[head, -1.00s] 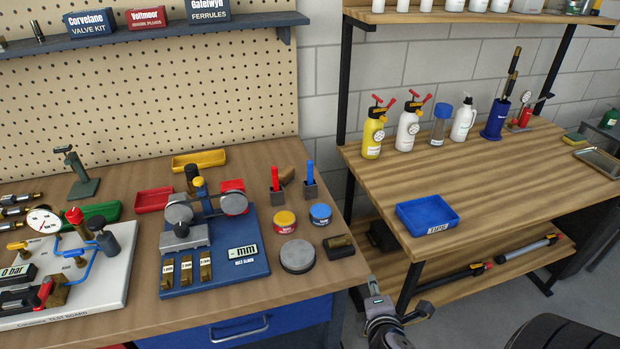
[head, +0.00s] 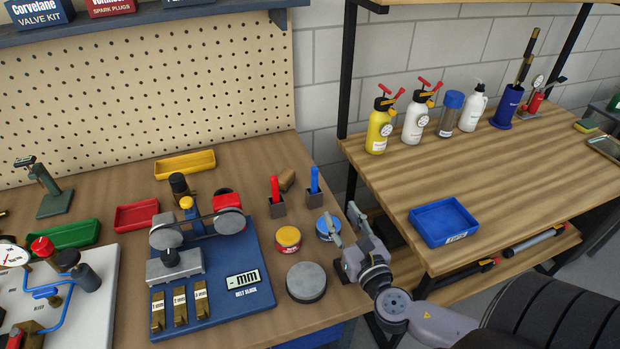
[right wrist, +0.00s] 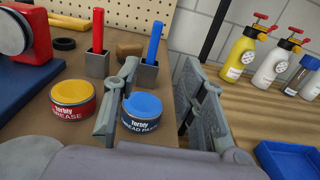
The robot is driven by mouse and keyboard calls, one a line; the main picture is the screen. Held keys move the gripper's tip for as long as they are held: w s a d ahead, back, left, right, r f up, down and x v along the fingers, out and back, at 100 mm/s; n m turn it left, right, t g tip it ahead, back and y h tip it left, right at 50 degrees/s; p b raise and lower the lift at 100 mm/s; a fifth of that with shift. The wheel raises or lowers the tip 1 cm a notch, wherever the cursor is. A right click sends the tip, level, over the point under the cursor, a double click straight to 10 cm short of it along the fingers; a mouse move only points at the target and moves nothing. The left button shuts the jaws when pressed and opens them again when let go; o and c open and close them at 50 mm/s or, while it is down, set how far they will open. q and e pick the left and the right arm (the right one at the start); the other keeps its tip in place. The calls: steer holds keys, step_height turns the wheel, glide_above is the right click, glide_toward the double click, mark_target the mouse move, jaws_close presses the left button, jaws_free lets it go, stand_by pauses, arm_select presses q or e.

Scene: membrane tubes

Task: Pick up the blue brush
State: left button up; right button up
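The blue brush (head: 314,180) stands upright in a small grey metal holder (head: 314,200) near the right edge of the left workbench. It also shows in the right wrist view (right wrist: 155,42), between the two fingers and beyond them; its bristles are hidden in the holder (right wrist: 146,76). My right gripper (head: 342,213) is open and empty, in front of and to the right of the brush, apart from it. It shows in the right wrist view (right wrist: 160,65) with its fingers spread. My left gripper is out of view.
A red brush (head: 275,189) in its own holder stands left of the blue one. A blue-lidded tin (head: 328,228) and a red-and-yellow grease tin (head: 287,240) stand in front. A brown block (head: 287,179) lies behind. A blue tray (head: 443,222) lies on the right bench.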

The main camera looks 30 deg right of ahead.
steer(key=p, duration=0.2)
glide_toward(315, 177)
steer(key=shift+w+d+r, duration=0.4)
steer(key=shift+d, duration=0.1)
steer(key=x, duration=0.3)
steer(key=p+x, duration=0.1)
steer(key=x, duration=0.2)
steer(key=f+x, duration=0.1)
steer(key=x, duration=0.3)
steer(key=shift+a, duration=0.35)
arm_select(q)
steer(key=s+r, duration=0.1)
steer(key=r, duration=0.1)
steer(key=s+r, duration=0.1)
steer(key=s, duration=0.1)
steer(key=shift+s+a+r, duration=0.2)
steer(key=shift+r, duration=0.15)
arm_select(e)
steer(key=shift+r, duration=0.1)
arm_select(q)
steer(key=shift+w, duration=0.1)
arm_select(e)
jaws_close()
